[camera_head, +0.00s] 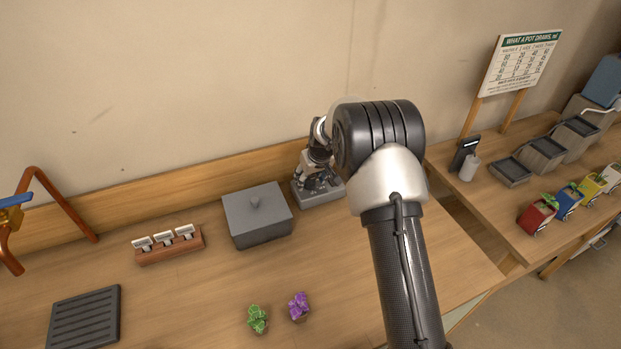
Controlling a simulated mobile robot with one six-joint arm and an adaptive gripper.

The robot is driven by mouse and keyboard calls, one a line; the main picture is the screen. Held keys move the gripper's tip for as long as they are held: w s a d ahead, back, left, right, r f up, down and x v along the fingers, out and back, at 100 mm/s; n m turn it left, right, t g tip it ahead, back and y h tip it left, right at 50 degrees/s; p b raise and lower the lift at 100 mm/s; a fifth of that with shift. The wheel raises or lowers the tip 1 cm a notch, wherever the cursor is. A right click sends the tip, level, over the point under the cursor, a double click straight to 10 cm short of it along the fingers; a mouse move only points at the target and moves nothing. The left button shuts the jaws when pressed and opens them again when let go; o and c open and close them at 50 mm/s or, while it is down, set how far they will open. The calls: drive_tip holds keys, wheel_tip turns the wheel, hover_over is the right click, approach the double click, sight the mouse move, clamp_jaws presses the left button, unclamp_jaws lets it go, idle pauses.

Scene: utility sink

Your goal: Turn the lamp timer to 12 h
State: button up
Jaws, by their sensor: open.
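My gripper (318,184) points down at the back of the bench, left of my arm's large dark joint. It is small in this view, and its fingers look spread. Below it is a low grey block (322,200), which may be the lamp timer. The gripper covers most of its top, so no dial, pointer or hour marks show. I cannot tell whether the fingers touch it or are around anything on it.
A grey lidded box (257,219) stands close to the left of the block. A wooden label holder (168,245) and slotted dark tray (84,318) are farther left. Green (257,319) and purple (298,306) plants stand in front. A signboard (520,64) stands right.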

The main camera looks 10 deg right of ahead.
drive_tip(key=c, duration=1.1)
drive_tip(key=shift+o, duration=0.2)
drive_tip(key=shift+r+m+p, duration=0.1)
drive_tip(key=shift+m+p, duration=0.2)
drive_tip(key=shift+p, duration=0.1)
drive_tip(key=shift+a+m+h+p, duration=0.15)
drive_tip(key=shift+m+h+p, duration=0.4)
drive_tip(key=shift+m, duration=0.35)
drive_tip(key=m, duration=0.1)
drive_tip(key=m+h+b, duration=0.1)
drive_tip(key=shift+f+m, duration=0.2)
drive_tip(key=shift+m, duration=0.1)
drive_tip(key=shift+m+b, duration=0.5)
drive_tip(key=shift+b, duration=0.1)
drive_tip(key=shift+r, duration=0.1)
